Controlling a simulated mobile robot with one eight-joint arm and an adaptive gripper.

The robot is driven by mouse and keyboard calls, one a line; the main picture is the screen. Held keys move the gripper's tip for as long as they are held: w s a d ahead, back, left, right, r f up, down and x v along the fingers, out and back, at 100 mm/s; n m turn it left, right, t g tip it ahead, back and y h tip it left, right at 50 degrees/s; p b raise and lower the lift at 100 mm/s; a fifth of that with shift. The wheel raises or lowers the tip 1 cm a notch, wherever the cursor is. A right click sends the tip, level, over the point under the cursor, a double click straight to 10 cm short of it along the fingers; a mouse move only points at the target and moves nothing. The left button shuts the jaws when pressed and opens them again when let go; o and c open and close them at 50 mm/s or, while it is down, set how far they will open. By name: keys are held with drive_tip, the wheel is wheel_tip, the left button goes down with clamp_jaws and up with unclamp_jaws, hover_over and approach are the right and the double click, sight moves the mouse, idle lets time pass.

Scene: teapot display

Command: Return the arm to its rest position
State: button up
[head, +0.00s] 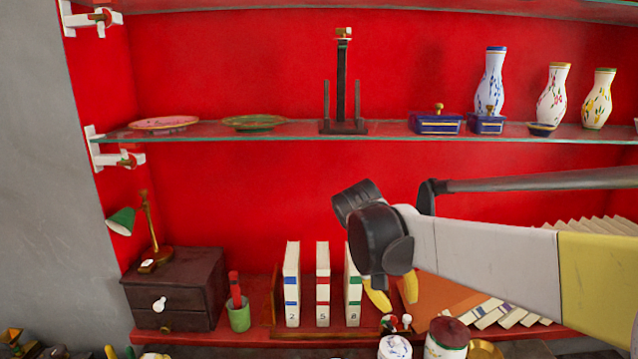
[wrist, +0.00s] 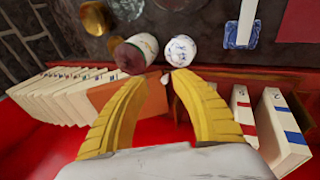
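My arm (head: 490,258) reaches in from the right in the head view, in front of the lower red shelf. My gripper (head: 392,292) hangs at its end, pointing down, just right of the upright books numbered 2, 5 and 8. In the wrist view its two yellow fingers (wrist: 162,78) are apart with nothing held between them. A white jar with blue pattern (wrist: 180,50) and a jar with a dark red lid (wrist: 136,53) show beyond the fingertips. Whether the fingers touch anything cannot be told.
Book 2 (head: 292,285) and a leaning row of books (wrist: 62,93) flank the gripper. A dark drawer box (head: 175,290) with a lamp (head: 152,235) stands left. The glass shelf (head: 225,132) above holds plates, boxes and vases. Red wall between shelves is clear.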

drive_tip(key=s+d+f+t+y, duration=0.1)
drive_tip(key=s+t+y, duration=0.1)
drive_tip(key=s, duration=0.7)
drive_tip(key=s+d+f+t+y, duration=0.1)
drive_tip(key=s+t+y, duration=0.1)
drive_tip(key=s, duration=0.8)
drive_tip(key=shift+d+m+t+y, duration=0.3)
drive_tip(key=shift+d+m+t, duration=0.1)
drive_tip(key=shift+t, duration=0.2)
